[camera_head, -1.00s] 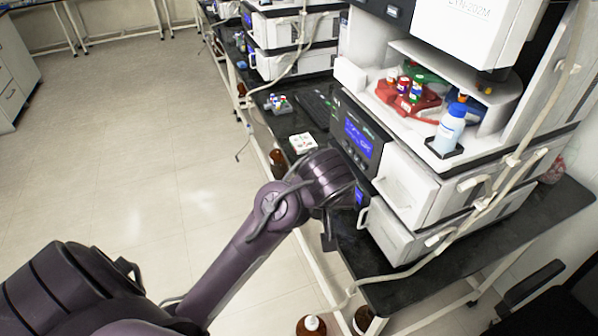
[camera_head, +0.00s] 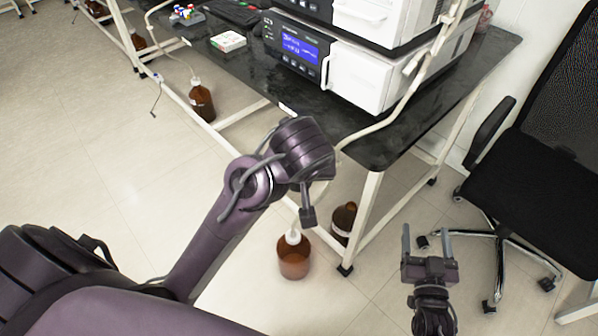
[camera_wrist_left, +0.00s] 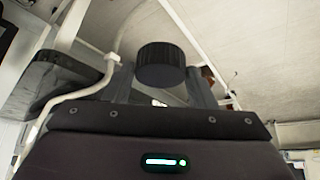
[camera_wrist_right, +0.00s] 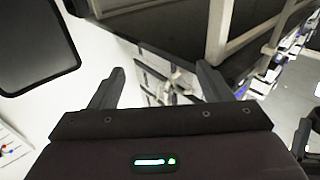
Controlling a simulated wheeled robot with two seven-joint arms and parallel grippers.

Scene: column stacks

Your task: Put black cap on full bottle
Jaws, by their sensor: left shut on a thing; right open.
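The black cap (camera_wrist_left: 160,65) is a short ribbed cylinder. It sits between the fingertips of my left gripper (camera_wrist_left: 163,88) in the left wrist view, which is shut on it. In the head view the left arm hides the cap. A brown bottle (camera_head: 293,260) with a white top stands on the floor just below the left gripper, and another brown bottle (camera_head: 342,224) stands behind it by the table leg. I cannot tell which bottle is the full one. My right gripper (camera_head: 427,236) is open and empty over the floor at lower right.
A black-topped bench (camera_head: 385,140) carries stacked instruments (camera_head: 365,80) and a white box (camera_head: 228,41). A third brown bottle (camera_head: 202,103) stands on the floor farther back. A black office chair (camera_head: 530,185) is at the right. The floor at left is clear.

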